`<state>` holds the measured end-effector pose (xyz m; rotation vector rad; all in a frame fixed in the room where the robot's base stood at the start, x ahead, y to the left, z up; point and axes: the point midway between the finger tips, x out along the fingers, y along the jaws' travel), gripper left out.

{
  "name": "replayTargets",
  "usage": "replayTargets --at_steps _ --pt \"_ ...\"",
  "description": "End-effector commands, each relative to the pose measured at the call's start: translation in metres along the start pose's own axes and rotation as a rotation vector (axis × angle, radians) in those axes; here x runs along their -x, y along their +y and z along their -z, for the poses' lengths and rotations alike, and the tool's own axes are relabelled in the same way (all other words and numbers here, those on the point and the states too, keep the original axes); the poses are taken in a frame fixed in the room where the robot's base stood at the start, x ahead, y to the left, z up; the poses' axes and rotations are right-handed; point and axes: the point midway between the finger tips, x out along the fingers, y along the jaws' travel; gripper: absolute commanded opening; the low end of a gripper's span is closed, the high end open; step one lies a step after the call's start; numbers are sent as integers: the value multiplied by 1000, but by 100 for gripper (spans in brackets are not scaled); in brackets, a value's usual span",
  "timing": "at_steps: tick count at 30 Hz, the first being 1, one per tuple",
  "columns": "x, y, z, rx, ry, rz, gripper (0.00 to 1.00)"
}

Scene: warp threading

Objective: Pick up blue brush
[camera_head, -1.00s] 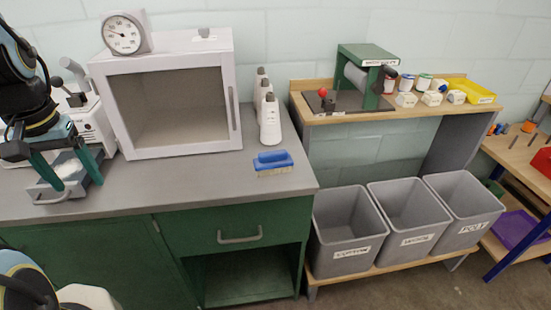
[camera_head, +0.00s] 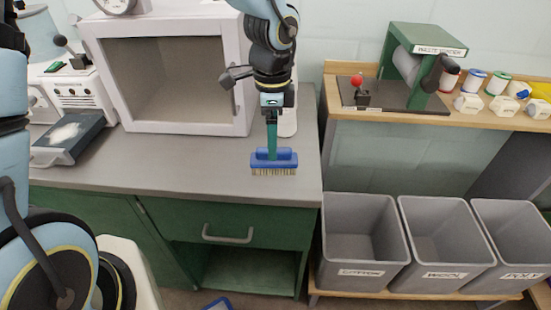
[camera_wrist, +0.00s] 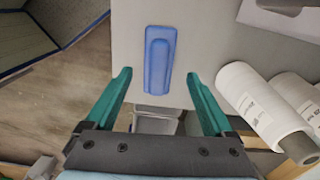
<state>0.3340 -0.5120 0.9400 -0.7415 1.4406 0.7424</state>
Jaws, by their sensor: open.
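The blue brush (camera_head: 274,161) lies bristles down on the grey counter (camera_head: 200,172), near its front right corner. It has a blue back with a raised grip and pale bristles. My gripper (camera_head: 272,148) is directly above or just behind the brush in the head view, pointing down. In the wrist view the brush (camera_wrist: 158,60) lies lengthwise, ahead of and between the two green fingers of my gripper (camera_wrist: 158,82). The fingers are spread apart with nothing between them. The exact height gap to the brush is hard to tell.
White bottles (camera_wrist: 262,104) stand close to the right of my gripper. Grey bins (camera_head: 361,235) are below, right of the counter. The counter left of the brush is clear.

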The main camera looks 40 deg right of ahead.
Motion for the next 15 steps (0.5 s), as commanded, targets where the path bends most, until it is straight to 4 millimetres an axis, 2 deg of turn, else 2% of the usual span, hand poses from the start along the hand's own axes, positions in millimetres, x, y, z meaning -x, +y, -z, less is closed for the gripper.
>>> replayTargets --at_steps 7,15 --pt "-19 2 1 0 -2 -3 88" --pt "-55 3 3 2 -1 -2 88"
